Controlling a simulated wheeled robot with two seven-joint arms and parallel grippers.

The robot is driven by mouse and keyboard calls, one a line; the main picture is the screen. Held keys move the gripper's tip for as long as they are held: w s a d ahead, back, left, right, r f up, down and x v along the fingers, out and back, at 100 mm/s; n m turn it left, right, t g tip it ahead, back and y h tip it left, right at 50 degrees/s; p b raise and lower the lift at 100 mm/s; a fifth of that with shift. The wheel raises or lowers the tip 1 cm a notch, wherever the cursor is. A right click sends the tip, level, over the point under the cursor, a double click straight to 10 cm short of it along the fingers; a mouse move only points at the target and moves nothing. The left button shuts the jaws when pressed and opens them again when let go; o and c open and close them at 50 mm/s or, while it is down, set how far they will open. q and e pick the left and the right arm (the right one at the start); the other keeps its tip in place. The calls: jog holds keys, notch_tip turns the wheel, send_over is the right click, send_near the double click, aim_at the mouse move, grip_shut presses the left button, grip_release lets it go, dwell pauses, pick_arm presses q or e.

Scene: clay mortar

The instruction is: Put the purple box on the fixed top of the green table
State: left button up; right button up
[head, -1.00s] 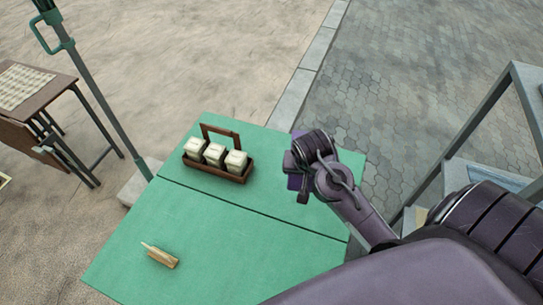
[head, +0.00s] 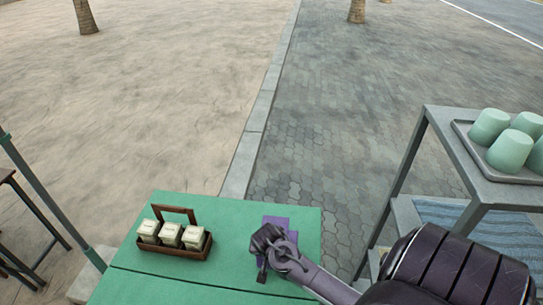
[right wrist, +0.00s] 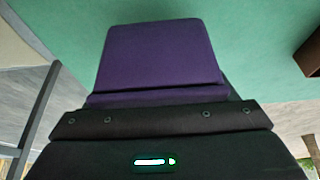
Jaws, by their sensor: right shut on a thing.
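The purple box (head: 285,222) is over the far section of the green table (head: 232,212), to the right of the wooden caddy. My right gripper (head: 265,245) is shut on it and hides part of it in the head view. In the right wrist view the purple box (right wrist: 155,52) juts out from the jaws, with the green top behind it. I cannot tell whether the box touches the table. A dark seam divides the far section of the tabletop from the near one. My left gripper is not in view.
A wooden caddy (head: 190,249) with three pale containers stands left of the box. At right, a grey shelf stand (head: 432,135) holds a tray of green cups (head: 510,150). A green pole (head: 45,200) rises at left. The tabletop between caddy and box is clear.

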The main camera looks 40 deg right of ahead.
jog(key=shift+f, duration=1.85)
jog(key=shift+f, duration=0.1)
jog(key=o, duration=1.1)
jog(key=shift+o, duration=0.2)
jog(key=v, duration=1.2)
jog(key=shift+s+a, duration=0.1)
